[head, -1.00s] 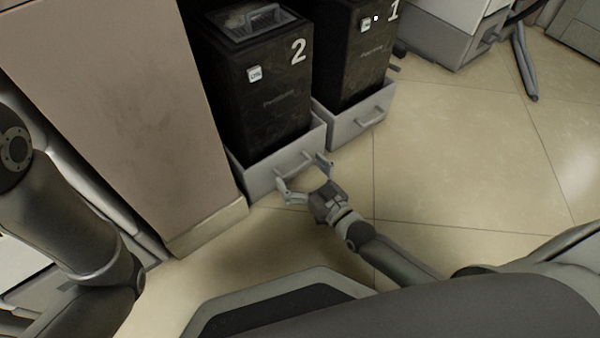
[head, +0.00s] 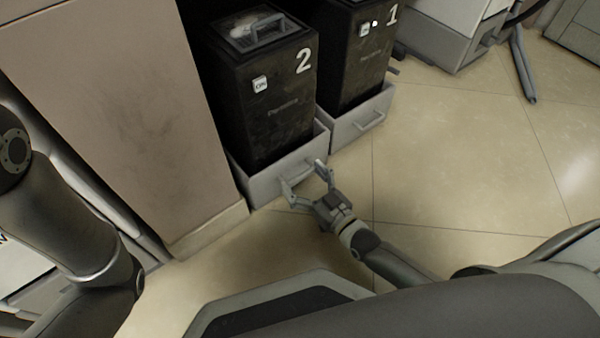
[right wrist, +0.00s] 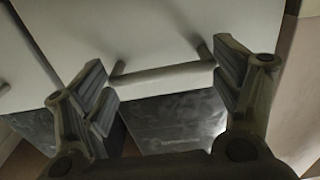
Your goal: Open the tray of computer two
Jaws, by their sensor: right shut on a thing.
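Computer two (head: 283,98) is a tall dark case marked with a white 2. It stands upright in a grey tray (head: 262,188) with a bar handle on its front. My right gripper (head: 304,176) is at the front of this tray, with one finger at each end of the handle. In the right wrist view the pale handle (right wrist: 165,80) lies between the two fingers, and the gripper is shut on it. My left arm shows at the left, but its gripper is out of view.
Computer one (head: 352,60), a similar dark case, stands in its own grey tray (head: 350,133) to the right. A tall beige panel (head: 110,110) rises close on the left. The tiled floor (head: 470,170) to the right is clear.

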